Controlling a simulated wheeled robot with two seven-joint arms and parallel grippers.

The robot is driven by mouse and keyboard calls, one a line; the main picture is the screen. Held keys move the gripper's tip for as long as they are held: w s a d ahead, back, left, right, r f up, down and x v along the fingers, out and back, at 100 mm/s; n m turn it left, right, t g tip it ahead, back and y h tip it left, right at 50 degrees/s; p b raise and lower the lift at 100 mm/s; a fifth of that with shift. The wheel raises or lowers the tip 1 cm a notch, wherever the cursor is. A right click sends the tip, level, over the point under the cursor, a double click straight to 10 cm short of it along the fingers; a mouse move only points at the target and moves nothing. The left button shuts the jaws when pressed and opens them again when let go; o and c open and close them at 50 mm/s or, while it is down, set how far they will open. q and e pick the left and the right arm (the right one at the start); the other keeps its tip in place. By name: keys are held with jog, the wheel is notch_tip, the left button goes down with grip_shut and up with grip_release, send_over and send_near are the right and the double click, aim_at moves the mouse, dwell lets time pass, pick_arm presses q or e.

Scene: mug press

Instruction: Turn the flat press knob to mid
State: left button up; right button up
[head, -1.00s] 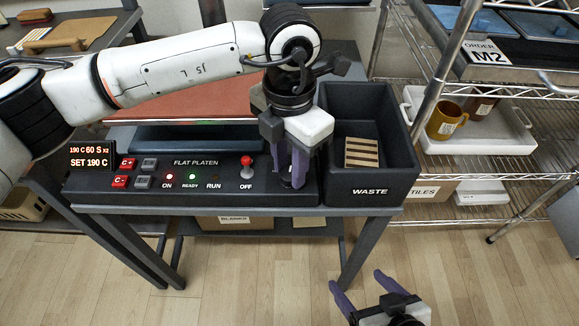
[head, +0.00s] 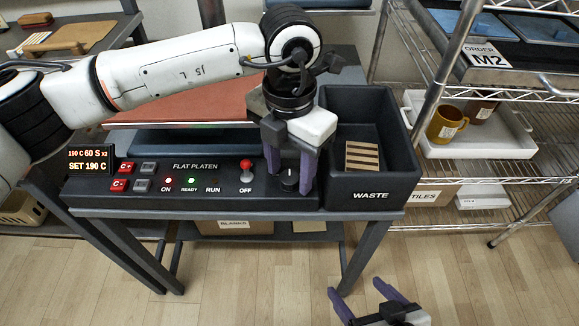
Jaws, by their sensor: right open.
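The flat press (head: 140,198) has a dark front panel labelled FLAT PLATEN. Its black knob (head: 289,180), with a white pointer line on top, sits at the panel's right end, right of the red-tipped OFF lever (head: 246,170). My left gripper (head: 290,190) is open, pointing down, with its purple fingers on either side of the knob. I cannot tell whether they touch it. Any marks around the knob are hidden or too small to read. My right gripper (head: 362,292) is open and empty, low in the picture over the floor.
The display (head: 90,161) reads SET 190 C. ON and READY lamps are lit. A black WASTE bin (head: 370,187) with a striped piece inside stands close right of my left gripper. A wire shelf at right holds a white tray (head: 470,147) with mugs. Open floor lies in front.

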aim_at(290, 178)
jog(key=shift+w+r, duration=0.1)
jog(key=shift+w, duration=0.05)
pick_arm(q)
jog(key=shift+r, duration=0.25)
notch_tip(290, 178, up, 10)
jog(key=p, duration=0.1)
pick_arm(e)
jog(key=shift+d, duration=0.15)
pick_arm(q)
jog(key=shift+s+f, duration=0.1)
jog(key=shift+f, duration=0.05)
pick_arm(e)
jog(key=shift+s+r, duration=0.1)
jog(key=shift+s, duration=0.1)
